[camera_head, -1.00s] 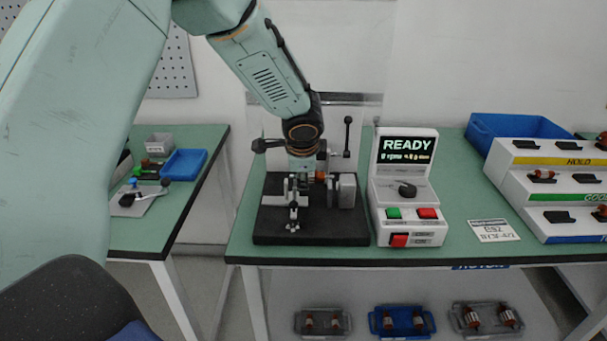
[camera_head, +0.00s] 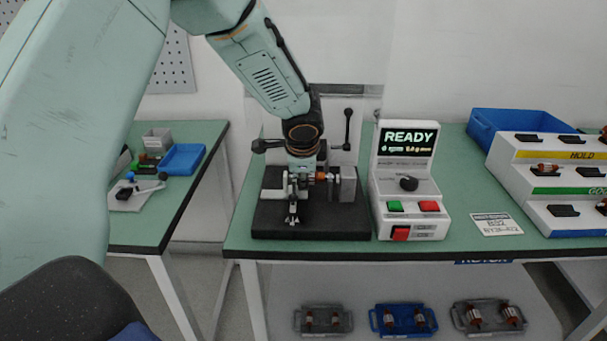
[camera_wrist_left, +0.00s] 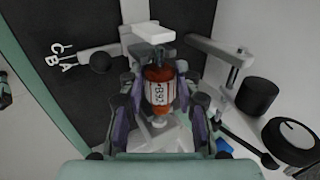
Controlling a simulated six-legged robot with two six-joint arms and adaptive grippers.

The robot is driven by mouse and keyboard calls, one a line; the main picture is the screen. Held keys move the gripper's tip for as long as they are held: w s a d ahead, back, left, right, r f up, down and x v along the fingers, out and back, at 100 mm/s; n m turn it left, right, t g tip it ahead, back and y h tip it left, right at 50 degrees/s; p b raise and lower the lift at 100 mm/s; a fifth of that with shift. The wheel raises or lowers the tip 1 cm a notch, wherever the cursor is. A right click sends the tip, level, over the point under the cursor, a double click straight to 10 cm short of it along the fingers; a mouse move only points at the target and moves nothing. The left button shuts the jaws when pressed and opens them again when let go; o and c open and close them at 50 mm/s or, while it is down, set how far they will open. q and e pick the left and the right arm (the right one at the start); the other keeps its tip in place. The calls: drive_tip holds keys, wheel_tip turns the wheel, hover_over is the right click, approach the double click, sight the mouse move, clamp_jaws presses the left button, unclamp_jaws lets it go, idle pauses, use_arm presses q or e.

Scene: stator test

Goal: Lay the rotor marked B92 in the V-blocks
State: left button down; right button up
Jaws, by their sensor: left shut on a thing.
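The rotor marked B92 (camera_wrist_left: 159,88) is orange-red with a white label and sits between the fingers of my left gripper (camera_wrist_left: 160,110) in the left wrist view. In the head view my left gripper (camera_head: 302,180) points down over the test fixture, shut on the rotor, whose orange end (camera_head: 322,177) shows beside the fingers. The test fixture (camera_head: 346,185) stands on a black base plate (camera_head: 330,222). White fixture parts lie close around the rotor; I cannot tell whether it touches the V-blocks. My right gripper is not in view.
The tester box (camera_head: 409,185) with a READY screen stands right of the fixture. A card (camera_head: 496,225) lies further right, before a stepped rack (camera_head: 555,190) holding rotors. Trays with rotors (camera_head: 403,320) are on the lower shelf. A side table (camera_head: 150,225) is at left.

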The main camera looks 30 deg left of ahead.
use_arm(q)
drive_tip(key=shift+f+b, duration=0.2)
drive_tip(key=shift+b, duration=0.15)
idle(0.4)
drive_tip(key=c, duration=0.9)
unclamp_jaws()
drive_tip(key=shift+o, duration=0.2)
drive_tip(key=v, duration=1.2)
drive_tip(key=shift+d, duration=0.1)
